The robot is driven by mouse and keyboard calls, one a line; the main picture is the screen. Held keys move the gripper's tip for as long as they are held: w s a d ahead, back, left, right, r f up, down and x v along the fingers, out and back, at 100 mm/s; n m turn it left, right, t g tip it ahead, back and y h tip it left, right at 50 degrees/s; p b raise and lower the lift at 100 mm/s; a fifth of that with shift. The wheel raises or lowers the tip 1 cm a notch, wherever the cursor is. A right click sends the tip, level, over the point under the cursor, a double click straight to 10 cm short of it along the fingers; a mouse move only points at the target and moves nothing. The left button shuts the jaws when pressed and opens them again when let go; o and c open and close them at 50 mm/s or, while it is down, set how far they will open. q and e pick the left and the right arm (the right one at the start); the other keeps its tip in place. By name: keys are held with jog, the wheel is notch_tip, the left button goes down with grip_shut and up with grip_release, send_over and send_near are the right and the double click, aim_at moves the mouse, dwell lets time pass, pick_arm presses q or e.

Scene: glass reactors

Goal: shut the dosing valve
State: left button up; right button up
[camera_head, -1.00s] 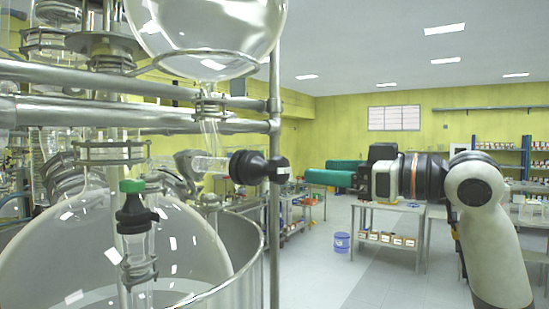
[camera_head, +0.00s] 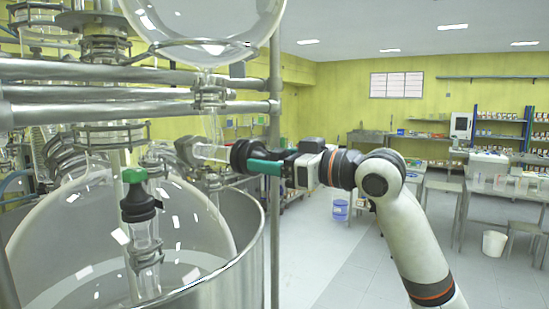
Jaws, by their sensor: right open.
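The dosing valve appears to be the black knob (camera_head: 238,154) on a short glass side arm (camera_head: 209,152), below the upper glass vessel at the frame. My right gripper (camera_head: 262,166), with green fingers, reaches it from the right. The gripper is open. Its near finger lies across the front of the knob's right part and hides some of it. The other finger is mostly hidden, and I cannot tell whether either touches the knob. My left gripper is not in view.
A steel upright (camera_head: 275,215) stands just below and beside my right gripper. A second black valve with a green cap (camera_head: 136,192) stands left, over a large glass vessel in a steel pot (camera_head: 243,262).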

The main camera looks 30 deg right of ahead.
jog(key=c, duration=1)
jog(key=shift+m, duration=0.4)
jog(key=m, duration=0.3)
jog(key=shift+d+m, duration=0.1)
jog(key=shift+m, duration=0.3)
jog(key=m, duration=0.5)
jog(key=shift+m, duration=0.3)
jog(key=m, duration=0.5)
jog(key=shift+d+f+m, duration=0.1)
jog(key=shift+m, duration=2.3)
